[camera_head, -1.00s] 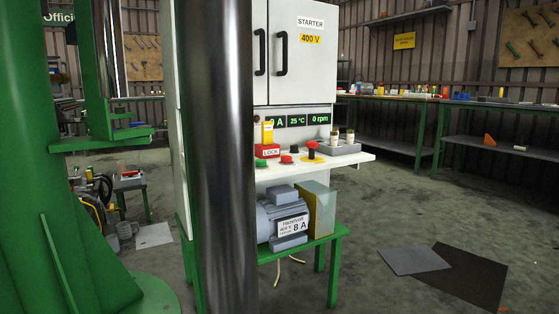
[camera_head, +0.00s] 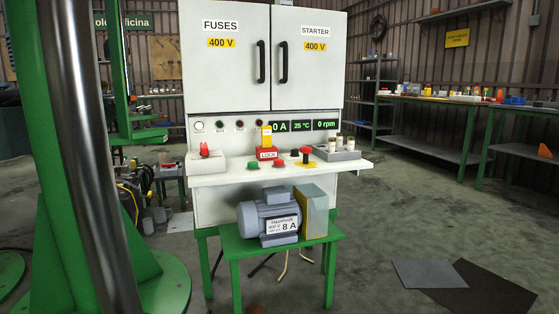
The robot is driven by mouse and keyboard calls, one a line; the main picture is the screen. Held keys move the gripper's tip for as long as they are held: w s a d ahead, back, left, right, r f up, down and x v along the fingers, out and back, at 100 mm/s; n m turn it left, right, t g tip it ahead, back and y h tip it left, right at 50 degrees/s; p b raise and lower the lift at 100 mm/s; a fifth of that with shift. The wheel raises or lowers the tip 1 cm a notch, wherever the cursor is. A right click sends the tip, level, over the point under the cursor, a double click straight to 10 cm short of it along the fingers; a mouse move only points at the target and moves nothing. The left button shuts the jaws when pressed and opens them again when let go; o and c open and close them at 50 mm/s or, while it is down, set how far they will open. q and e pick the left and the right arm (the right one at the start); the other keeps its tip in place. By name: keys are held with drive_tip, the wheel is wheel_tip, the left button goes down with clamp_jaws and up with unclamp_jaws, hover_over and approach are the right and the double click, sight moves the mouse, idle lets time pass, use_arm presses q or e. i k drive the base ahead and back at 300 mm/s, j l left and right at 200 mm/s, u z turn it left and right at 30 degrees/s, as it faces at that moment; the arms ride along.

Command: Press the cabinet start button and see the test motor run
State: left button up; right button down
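The white cabinet (camera_head: 225,85) faces me with both doors, marked FUSES and STARTER, shut. Its displays (camera_head: 301,126) read 0 A, 25 °C and 0 rpm. On its shelf (camera_head: 225,180) are a green button (camera_head: 253,165), a red button (camera_head: 280,163) and a red knob on a yellow base (camera_head: 305,155). Which one is the start button is not labelled legibly. The grey test motor (camera_head: 265,217), marked 8 A, sits on a green table below the shelf. Neither of my grippers shows.
A red LOCK block (camera_head: 267,153) with a yellow top stands on the shelf, with a grey tray (camera_head: 337,153) at right. A green machine and a steel column (camera_head: 85,150) stand close at left. Floor mats (camera_head: 430,273) lie at right. Open floor lies before the cabinet.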

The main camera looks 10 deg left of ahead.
sight(252, 165)
drive_tip(key=i+l+u, duration=0.3)
drive_tip(key=i, duration=0.2)
drive_tip(key=i+l+u, duration=1.25)
drive_tip(key=i, duration=0.15)
